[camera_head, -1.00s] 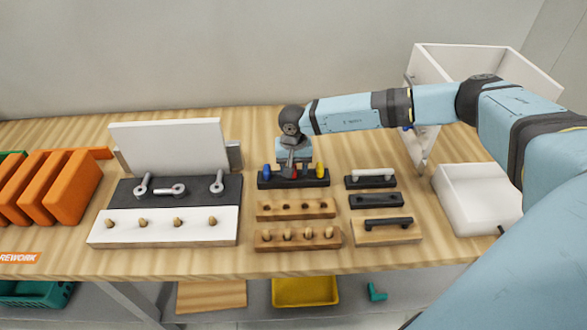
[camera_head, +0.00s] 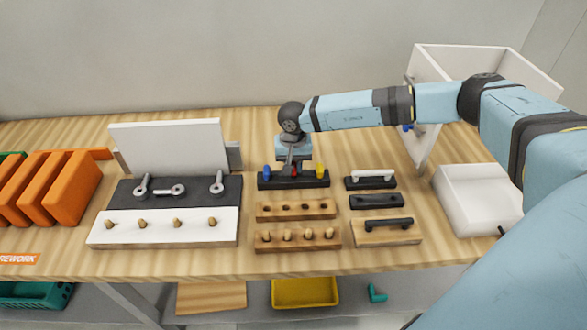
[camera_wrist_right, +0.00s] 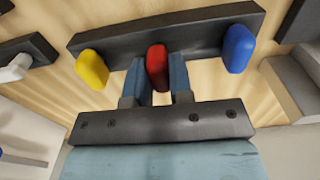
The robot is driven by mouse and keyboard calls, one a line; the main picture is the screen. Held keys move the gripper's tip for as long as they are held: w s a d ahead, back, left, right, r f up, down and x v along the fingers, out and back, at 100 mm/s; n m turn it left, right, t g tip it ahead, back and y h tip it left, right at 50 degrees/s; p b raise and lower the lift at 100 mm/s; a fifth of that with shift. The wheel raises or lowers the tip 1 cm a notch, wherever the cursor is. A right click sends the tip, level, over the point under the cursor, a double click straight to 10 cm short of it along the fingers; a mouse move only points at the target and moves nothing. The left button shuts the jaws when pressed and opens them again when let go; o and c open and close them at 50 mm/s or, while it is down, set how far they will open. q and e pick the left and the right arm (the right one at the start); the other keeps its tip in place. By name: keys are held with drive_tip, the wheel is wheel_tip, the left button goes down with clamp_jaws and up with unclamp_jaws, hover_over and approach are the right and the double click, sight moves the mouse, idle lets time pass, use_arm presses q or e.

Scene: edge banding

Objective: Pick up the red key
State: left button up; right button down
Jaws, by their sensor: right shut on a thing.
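The red key (camera_wrist_right: 157,67) stands between a yellow key (camera_wrist_right: 92,69) and a blue key (camera_wrist_right: 238,48) at a dark holder bar (camera_wrist_right: 170,32) in the right wrist view. My right gripper (camera_wrist_right: 161,75) is shut on the red key, with one finger on each side of it. In the head view the right gripper (camera_head: 292,167) points down over the dark holder (camera_head: 300,181), and the red key is mostly hidden behind it. I cannot tell whether the key is still seated in the holder. My left gripper is not in view.
Two wooden peg blocks (camera_head: 297,209) lie in front of the holder. Handles on blocks (camera_head: 377,201) stand to its right. A white box (camera_head: 474,197) sits at the right.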

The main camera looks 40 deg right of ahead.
sight(293, 164)
use_arm(q)
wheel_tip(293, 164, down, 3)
drive_tip(key=b, duration=0.2)
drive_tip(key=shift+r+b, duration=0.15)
drive_tip(key=shift+b, duration=0.15)
use_arm(e)
wheel_tip(293, 164, up, 19)
drive_tip(key=shift+f, duration=0.15)
drive_tip(key=shift+a, duration=0.1)
